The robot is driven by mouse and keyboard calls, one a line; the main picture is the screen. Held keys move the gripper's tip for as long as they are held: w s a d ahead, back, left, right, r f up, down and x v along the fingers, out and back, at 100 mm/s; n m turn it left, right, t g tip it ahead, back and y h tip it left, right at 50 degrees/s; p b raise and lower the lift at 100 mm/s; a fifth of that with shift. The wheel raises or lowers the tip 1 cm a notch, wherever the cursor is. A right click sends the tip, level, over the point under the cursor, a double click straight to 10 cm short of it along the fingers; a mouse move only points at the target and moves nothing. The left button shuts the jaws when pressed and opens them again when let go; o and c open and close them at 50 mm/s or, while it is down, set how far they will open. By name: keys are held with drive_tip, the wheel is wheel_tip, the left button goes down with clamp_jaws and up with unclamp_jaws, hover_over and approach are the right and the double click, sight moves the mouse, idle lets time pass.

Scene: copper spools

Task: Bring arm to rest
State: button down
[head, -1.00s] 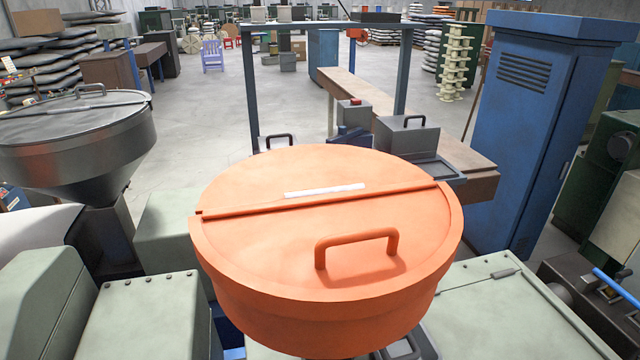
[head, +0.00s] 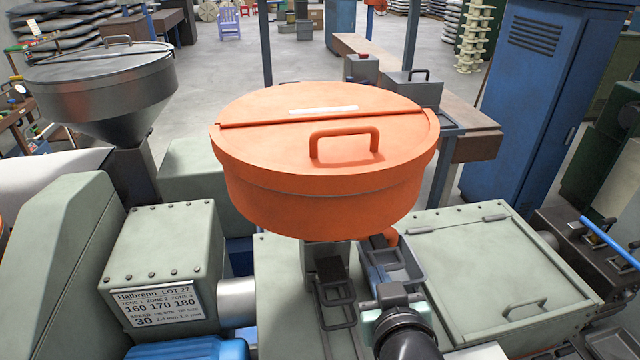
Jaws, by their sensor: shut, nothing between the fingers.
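A round orange hopper (head: 325,150) with a flat lid stands in the middle, on the pale green machine. Its lid (head: 330,112) is down, with a bar handle (head: 344,133) on top and a white label strip. Below the hopper are dark grey metal trays (head: 393,262) with handles.
Pale green machine housings (head: 165,245) fill the front, one with a settings label (head: 155,305). A grey hopper (head: 100,85) stands at left, a tall blue cabinet (head: 535,100) at right. A wooden bench (head: 470,135) stands behind the orange hopper. Open floor (head: 225,70) lies beyond.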

wheel_tip(320, 180, up, 12)
drive_tip(key=w+a+t+b, duration=0.1)
drive_tip(key=a+t+b, duration=0.1)
drive_tip(key=t, duration=0.2)
drive_tip(key=s+a+r+t+b, duration=0.1)
drive_tip(key=s+a+r+t, duration=0.1)
drive_tip(key=r, duration=0.6)
drive_tip(key=s+a+r+m+t+b, duration=0.1)
drive_tip(key=s+a+r+t+b, duration=0.1)
drive_tip(key=s+r+t, duration=0.2)
drive_tip(key=s+a+r+m+t+b, duration=0.1)
drive_tip(key=s+a+r+t+b, duration=0.1)
drive_tip(key=s+r+t, duration=0.2)
drive_tip(key=s+r, duration=0.3)
drive_tip(key=r, duration=0.5)
drive_tip(key=shift+a, duration=0.35)
drive_tip(key=shift+s, duration=0.1)
